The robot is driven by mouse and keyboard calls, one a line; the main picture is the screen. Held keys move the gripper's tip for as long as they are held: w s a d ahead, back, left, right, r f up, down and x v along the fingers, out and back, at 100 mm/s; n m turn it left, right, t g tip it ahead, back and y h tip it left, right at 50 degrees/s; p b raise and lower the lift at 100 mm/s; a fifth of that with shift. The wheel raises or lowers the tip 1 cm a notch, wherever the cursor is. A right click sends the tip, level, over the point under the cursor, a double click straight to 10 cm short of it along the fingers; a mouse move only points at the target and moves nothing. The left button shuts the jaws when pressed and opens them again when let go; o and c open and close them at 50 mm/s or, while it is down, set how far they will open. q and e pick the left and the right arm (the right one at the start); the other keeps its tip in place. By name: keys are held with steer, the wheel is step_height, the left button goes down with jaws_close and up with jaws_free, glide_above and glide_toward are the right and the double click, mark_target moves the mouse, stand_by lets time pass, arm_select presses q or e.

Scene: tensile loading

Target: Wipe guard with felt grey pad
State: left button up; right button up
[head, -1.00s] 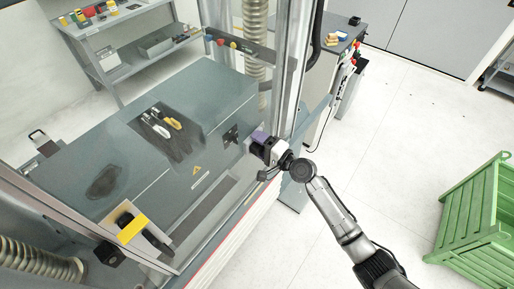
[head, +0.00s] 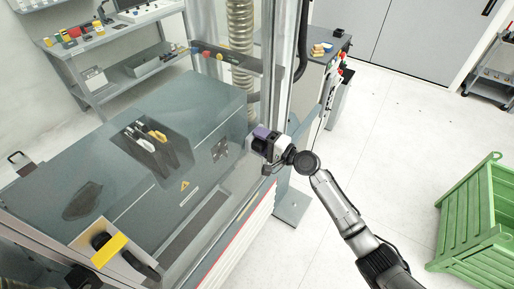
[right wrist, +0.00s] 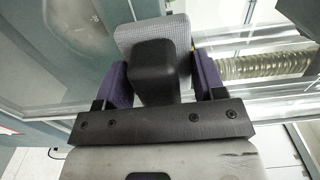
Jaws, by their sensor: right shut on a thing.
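The guard (head: 228,205) is a clear panel in a grey metal frame, in front of the machine in the head view. In the right wrist view, the fingers (right wrist: 160,84) hold the black block-shaped grip of the felt grey pad (right wrist: 135,33). The pad's face is turned away; contact with the guard is unclear. My left gripper is out of view.
The machine's upright post (head: 290,75) and a ribbed hose (head: 241,40) stand just beyond my right gripper. A grey shelf (head: 120,62) is at the back left. A green crate (head: 475,215) stands at the right. The floor between is clear.

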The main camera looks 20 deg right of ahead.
steer(key=shift+w+d+b, duration=0.35)
steer(key=shift+d, duration=0.35)
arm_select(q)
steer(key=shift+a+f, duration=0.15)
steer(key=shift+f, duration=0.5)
arm_select(e)
steer(key=shift+s+d, duration=0.25)
steer(key=shift+s, duration=0.15)
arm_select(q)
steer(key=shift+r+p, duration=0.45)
arm_select(e)
steer(key=v, duration=0.5)
steer(key=shift+s, duration=0.1)
